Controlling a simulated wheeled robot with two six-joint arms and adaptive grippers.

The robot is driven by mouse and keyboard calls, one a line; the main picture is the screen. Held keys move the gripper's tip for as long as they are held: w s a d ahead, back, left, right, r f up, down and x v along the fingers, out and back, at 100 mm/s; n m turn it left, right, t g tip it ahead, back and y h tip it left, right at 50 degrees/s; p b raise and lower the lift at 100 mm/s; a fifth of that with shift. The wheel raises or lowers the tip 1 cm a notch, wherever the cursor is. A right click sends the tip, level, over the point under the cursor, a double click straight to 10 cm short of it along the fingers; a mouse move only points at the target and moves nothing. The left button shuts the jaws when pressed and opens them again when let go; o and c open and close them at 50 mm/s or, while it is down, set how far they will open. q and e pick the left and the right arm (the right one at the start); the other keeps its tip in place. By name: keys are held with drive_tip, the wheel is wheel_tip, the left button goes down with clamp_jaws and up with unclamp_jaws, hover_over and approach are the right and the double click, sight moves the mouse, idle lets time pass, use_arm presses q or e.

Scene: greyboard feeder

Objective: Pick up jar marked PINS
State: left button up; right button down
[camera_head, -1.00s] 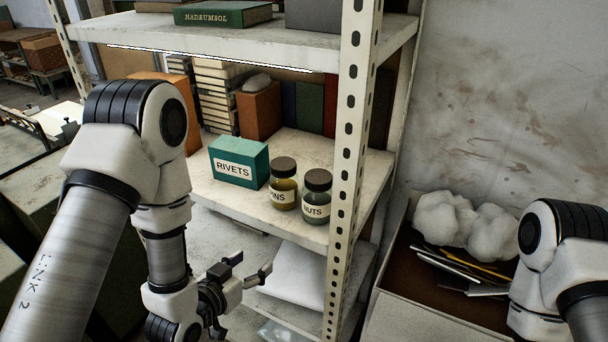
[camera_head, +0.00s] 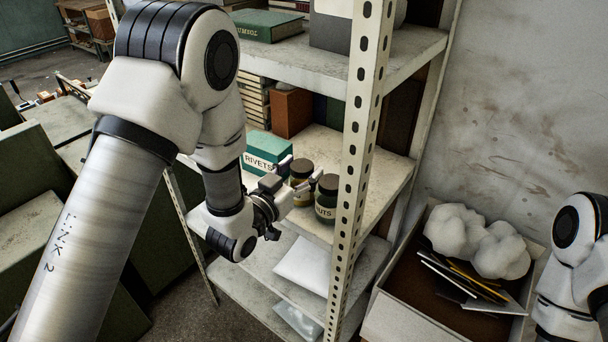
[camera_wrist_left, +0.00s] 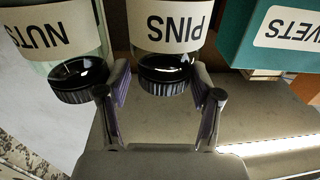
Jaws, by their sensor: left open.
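The PINS jar (camera_head: 302,178), yellowish with a dark lid, stands on the middle shelf between the RIVETS box and the NUTS jar. In the left wrist view the PINS jar (camera_wrist_left: 168,30) appears upside down, its black lid at the fingertips. My left gripper (camera_head: 301,172) is open, its fingers on either side of the PINS jar in the picture. In the wrist view the left gripper (camera_wrist_left: 168,92) has one finger between the PINS and NUTS lids. I cannot tell whether the fingers touch the jar. Of my right arm only links show.
The NUTS jar (camera_head: 326,200) stands close to the right of the PINS jar. The teal RIVETS box (camera_head: 265,150) is close on the left. A perforated shelf post (camera_head: 356,150) rises to the right. A box of white lumps (camera_head: 380,318) sits by the wall.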

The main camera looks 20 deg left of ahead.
use_arm(q)
drive_tip(key=shift+w, duration=0.7)
drive_tip(key=shift+s, duration=0.1)
drive_tip(key=c, duration=1.2)
drive_tip(key=shift+r, duration=0.15)
